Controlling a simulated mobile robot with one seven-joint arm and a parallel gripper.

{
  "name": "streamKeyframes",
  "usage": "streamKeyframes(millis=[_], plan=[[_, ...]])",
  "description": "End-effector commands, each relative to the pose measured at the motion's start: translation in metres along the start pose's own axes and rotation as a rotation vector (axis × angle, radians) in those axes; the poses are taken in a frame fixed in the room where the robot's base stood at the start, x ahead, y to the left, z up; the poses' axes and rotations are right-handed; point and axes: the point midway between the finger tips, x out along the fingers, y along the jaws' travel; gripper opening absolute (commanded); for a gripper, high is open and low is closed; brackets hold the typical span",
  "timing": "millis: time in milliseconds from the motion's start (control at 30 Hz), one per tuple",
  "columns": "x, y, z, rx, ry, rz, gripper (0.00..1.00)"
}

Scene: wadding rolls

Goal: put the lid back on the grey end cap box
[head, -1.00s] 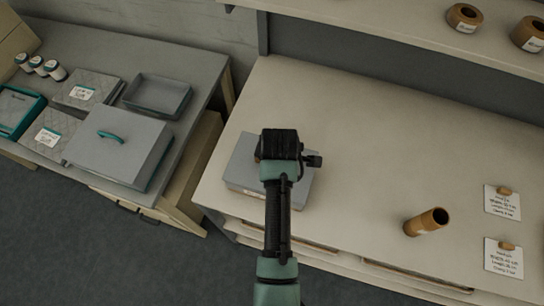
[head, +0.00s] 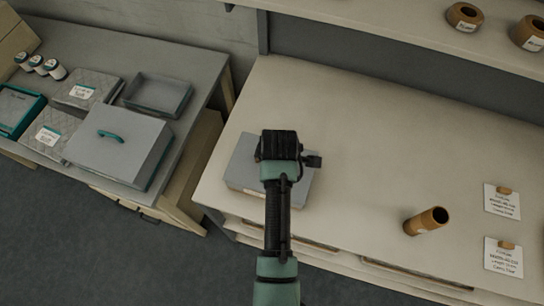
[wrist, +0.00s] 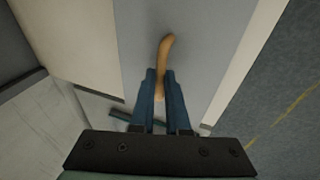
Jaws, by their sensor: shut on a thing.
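A flat grey lid (head: 241,163) shows under my gripper (head: 282,150), near the front left of the pale counter. In the wrist view the grey surface (wrist: 195,60) carries a curved tan handle (wrist: 166,46). My gripper (wrist: 160,76) is shut on that handle, its two blue fingers on either side. In the head view my arm and gripper cover the handle and the right part of the lid. I cannot tell how much of the grey shape is lid and how much is a box under it.
The pale counter (head: 360,150) is clear to the right, except a brown tube (head: 427,221) and two labelled cards (head: 502,202). The left table holds a grey box with a teal handle (head: 118,150) and an open grey tray (head: 158,95). A shelf (head: 400,22) overhangs the back.

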Motion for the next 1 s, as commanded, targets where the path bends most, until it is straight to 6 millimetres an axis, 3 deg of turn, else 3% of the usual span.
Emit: streamKeyframes(millis=[233,267,433,667,833,1000], plan=[[0.0000,0.0001,0.0000,0.000,0.000,0.001,0.00],[0.0000,0.0001,-0.0001,0.000,0.000,0.001,0.15],[0.0000,0.0002,0.0000,0.000,0.000,0.001,0.46],[0.0000,0.0001,0.0000,0.000,0.000,0.001,0.48],[0.0001,0.0000,0.0000,0.000,0.000,0.000,0.78],[0.0001,0.0000,0.0000,0.000,0.000,0.000,0.78]])
